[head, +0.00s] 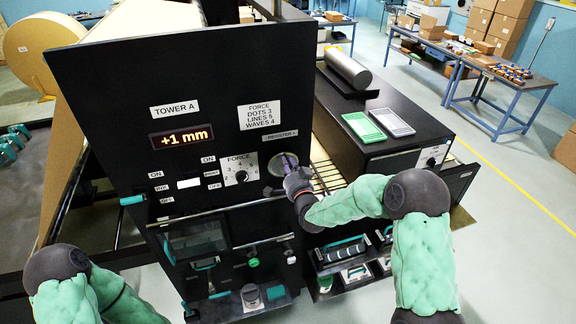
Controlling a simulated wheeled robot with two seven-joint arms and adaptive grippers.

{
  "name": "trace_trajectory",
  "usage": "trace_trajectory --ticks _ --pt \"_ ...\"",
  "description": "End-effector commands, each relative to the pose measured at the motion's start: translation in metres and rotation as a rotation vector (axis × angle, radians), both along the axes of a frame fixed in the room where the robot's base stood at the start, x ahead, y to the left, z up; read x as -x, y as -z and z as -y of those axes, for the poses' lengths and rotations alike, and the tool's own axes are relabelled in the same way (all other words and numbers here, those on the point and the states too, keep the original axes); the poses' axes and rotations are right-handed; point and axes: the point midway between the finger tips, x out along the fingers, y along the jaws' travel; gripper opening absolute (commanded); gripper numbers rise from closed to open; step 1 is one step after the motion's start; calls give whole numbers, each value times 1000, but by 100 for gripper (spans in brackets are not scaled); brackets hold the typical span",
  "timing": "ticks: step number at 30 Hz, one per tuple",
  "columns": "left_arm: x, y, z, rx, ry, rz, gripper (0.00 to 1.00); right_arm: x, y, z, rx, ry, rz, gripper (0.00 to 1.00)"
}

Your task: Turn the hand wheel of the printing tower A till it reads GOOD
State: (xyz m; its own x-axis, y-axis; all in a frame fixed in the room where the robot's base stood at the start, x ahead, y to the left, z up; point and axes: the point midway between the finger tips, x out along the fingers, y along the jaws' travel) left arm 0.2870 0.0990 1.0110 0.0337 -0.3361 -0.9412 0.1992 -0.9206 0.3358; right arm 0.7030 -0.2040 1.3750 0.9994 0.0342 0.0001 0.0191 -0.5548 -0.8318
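Printing tower A is the tall black panel (120,75), labelled TOWER A, in the head view. Its red-lit display (182,137) reads +1 mm. The hand wheel (274,166) is a round grey disc under the REGISTER label, at the panel's right side. My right gripper (288,163) is at the wheel, its fingers in front of the disc and covering part of it. Whether the fingers are shut on the wheel is too small to tell. My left arm shows at the bottom left, but its gripper is out of view.
A FORCE knob (241,177) and switches sit left of the wheel. A black cabinet (385,125) with green and grey pads stands right. A large kraft roll (42,55) is at the back left.

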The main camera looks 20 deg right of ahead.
Motion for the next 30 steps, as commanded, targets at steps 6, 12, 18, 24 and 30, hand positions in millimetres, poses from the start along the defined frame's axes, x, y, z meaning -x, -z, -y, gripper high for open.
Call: trace_trajectory --ticks 6,12,18,24,30 --pt "0 0 0 0 0 0 40 0 0 0 0 0 -1 0" --pt "0 7 0 0 0 0 40 0 2 -1 21 0 -1 0" --pt "0 28 0 0 0 0 40 0 5 -5 96 -1 4 0" --pt "0 59 0 0 0 0 40 1 7 -11 223 -2 10 0" --pt "0 88 0 0 0 0 40 1 10 -18 367 -2 14 0"
